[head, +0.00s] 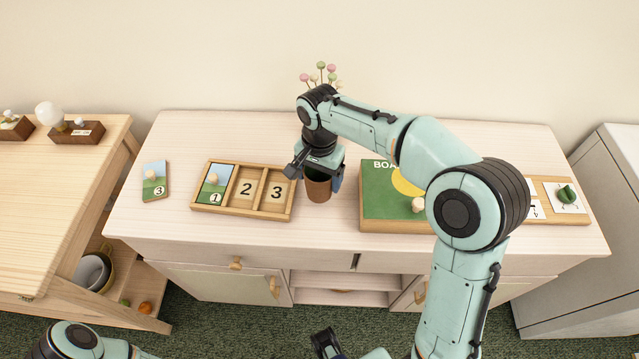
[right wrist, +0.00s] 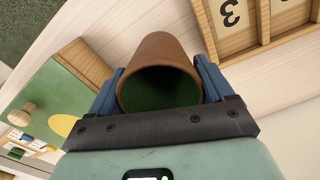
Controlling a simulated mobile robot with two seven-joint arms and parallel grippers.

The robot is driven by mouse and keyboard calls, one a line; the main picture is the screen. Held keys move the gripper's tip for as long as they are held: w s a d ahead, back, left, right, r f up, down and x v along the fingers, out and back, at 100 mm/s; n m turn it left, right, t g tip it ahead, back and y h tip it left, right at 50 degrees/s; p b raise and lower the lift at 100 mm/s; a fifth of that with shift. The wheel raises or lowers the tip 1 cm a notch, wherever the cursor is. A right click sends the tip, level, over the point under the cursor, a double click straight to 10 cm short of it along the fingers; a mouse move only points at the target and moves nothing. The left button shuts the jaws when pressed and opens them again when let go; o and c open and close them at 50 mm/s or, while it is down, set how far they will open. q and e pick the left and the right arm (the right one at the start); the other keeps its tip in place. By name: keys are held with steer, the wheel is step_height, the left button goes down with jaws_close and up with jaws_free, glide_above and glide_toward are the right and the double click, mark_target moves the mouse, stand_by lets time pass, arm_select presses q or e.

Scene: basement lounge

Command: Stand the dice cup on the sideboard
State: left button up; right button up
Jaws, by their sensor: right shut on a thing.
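The dice cup (head: 318,190) is brown with a dark green inside, which shows in the right wrist view (right wrist: 160,50). My right gripper (head: 318,172) is shut on it, with one blue finger on each side near the rim. The cup is upright, mouth up, over the sideboard (head: 330,228), between the numbered tray and the green game box. I cannot tell whether its base touches the top. Part of the cup is hidden by my gripper in the head view. My left gripper (head: 325,343) shows partly at the bottom edge, away from the cup.
The wooden tray (head: 232,212) with numbered slots is close left of the cup; the board-game box (head: 375,212) is to the right. A loose card (head: 155,181) lies farther left. Flowers (head: 322,72) stand behind my wrist. The sideboard's front strip is clear.

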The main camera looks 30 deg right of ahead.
steer(key=shift+f, duration=1.6)
steer(key=shift+f, duration=0.15)
steer(key=o, duration=0.9)
steer(key=shift+o, duration=0.2)
step_height(320, 180, up, 12)
steer(key=p, duration=0.2)
steer(key=shift+r, duration=0.2)
steer(key=shift+f, duration=0.1)
